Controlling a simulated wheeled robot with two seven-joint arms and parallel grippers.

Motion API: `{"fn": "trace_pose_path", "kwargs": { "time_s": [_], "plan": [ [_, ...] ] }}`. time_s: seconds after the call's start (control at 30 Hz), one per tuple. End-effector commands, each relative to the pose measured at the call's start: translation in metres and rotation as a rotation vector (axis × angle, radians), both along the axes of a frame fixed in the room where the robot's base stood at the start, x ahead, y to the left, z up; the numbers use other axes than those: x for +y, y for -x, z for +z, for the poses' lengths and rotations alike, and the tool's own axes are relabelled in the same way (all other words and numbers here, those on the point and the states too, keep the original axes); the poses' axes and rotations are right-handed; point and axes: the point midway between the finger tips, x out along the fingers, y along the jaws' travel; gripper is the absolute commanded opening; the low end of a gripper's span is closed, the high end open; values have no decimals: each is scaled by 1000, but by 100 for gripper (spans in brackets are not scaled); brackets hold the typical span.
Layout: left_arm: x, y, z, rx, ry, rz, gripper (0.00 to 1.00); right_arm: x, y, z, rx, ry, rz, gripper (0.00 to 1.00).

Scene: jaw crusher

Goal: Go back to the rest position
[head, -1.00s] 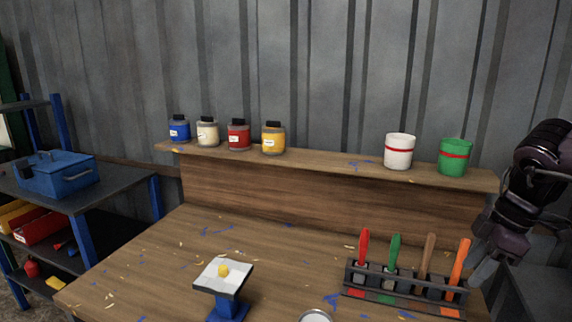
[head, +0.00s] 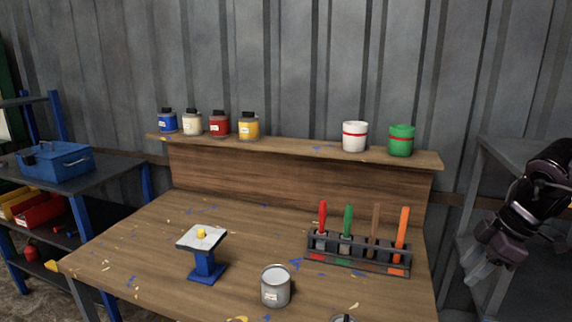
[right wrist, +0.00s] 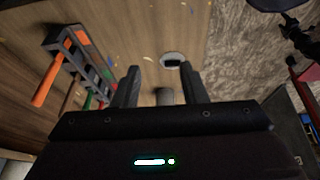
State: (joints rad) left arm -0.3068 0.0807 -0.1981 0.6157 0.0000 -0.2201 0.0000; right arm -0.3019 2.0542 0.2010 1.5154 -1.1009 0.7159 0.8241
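My right gripper (head: 482,264) hangs in the air to the right of the workbench, pointing down and left. In the right wrist view its two fingers (right wrist: 160,80) stand apart and no object is clearly held between them. A round rim (right wrist: 172,60) shows beyond the fingertips, and a small grey shape between the fingers is too unclear to name. My left gripper is not in the head view.
The wooden workbench (head: 130,245) holds a blue stand (head: 207,262), a grey can (head: 275,287) and a tool rack (head: 360,262). Several jars and two cups, white (head: 355,137) and green (head: 401,141), stand on its ledge. Shelving (head: 510,150) stands behind my right arm.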

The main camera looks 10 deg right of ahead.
Motion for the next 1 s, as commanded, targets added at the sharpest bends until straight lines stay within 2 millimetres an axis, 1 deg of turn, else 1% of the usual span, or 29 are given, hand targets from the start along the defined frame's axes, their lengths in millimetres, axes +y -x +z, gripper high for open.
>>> {"fn": "trace_pose_path", "kwargs": {
  "time_s": [0.1, 0.17, 0.2, 0.27, 0.37, 0.47, 0.5, 0.57, 0.6, 0.67, 0.7, 0.77, 0.8, 0.87, 0.9, 0.97, 1.0],
  "plan": [
    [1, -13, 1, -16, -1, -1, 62, -19, -5, -18, -53, -34, -29, 39],
    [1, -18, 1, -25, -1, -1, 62, -30, -7, -28, -85, -49, -46, 39],
    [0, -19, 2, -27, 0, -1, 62, -38, -8, -37, -106, -59, -61, 39],
    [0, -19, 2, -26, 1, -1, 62, -51, -10, -52, -140, -74, -86, 39],
    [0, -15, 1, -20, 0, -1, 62, -77, -10, -85, -202, -99, -142, 39],
    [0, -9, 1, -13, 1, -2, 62, -107, -4, -136, -271, -116, -227, 39],
    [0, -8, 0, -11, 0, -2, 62, -119, 2, -163, -295, -119, -270, 39],
    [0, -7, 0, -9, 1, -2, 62, -134, 13, -205, -326, -118, -337, 39],
    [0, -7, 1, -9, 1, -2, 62, -141, 22, -233, -339, -113, -380, 39],
    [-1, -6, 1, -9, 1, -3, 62, -148, 37, -276, -349, -103, -444, 39],
    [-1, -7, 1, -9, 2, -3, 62, -150, 49, -304, -350, -93, -483, 39],
    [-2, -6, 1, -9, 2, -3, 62, -148, 68, -347, -342, -77, -541, 39],
    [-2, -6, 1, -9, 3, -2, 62, -145, 81, -374, -333, -66, -575, 39],
    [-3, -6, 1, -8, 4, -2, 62, -136, 102, -414, -313, -48, -626, 39],
    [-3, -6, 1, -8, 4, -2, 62, -127, 117, -440, -295, -36, -654, 39],
    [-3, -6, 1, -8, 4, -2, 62, -111, 140, -477, -264, -16, -696, 39],
    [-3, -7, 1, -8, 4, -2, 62, -98, 155, -500, -241, -5, -721, 39]
  ]
}}
